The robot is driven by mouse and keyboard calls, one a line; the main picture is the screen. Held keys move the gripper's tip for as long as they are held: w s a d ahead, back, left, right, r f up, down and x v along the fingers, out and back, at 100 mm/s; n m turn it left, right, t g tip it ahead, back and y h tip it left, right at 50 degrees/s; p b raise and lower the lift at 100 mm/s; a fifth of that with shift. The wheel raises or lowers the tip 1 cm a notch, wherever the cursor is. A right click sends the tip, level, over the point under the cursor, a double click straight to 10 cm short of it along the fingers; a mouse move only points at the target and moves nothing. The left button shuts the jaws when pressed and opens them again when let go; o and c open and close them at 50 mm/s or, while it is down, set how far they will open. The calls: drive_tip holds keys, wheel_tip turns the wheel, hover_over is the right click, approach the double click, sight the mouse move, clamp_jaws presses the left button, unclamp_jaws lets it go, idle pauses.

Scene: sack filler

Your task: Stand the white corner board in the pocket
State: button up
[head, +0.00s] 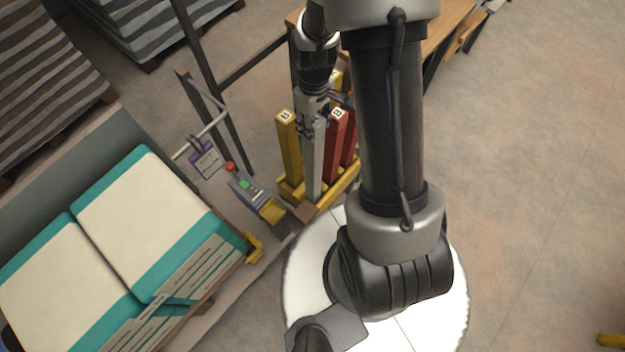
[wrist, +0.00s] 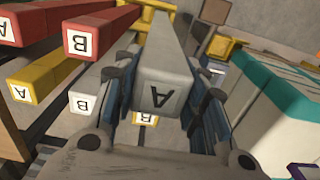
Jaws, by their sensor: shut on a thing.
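My gripper (head: 314,112) is shut on the white corner board (head: 312,160), near its top. The board is roughly upright, between a yellow board marked B (head: 289,145) and a red board marked B (head: 336,145). In the wrist view, the white board (wrist: 160,90) has an A on its end and lies between my fingers (wrist: 165,100). Its lower end is at the yellow rack (head: 343,187); I cannot tell whether it is inside a pocket.
In the wrist view, a red board marked B (wrist: 100,32) and a yellow board (wrist: 55,72) are to the left. A small control box (head: 250,193) and a bench with teal-edged sacks (head: 135,225) stand left of the rack. Open floor (head: 540,190) lies right.

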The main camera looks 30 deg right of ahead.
drive_tip(key=shift+r+p, duration=3.75)
drive_tip(key=shift+r, duration=1.45)
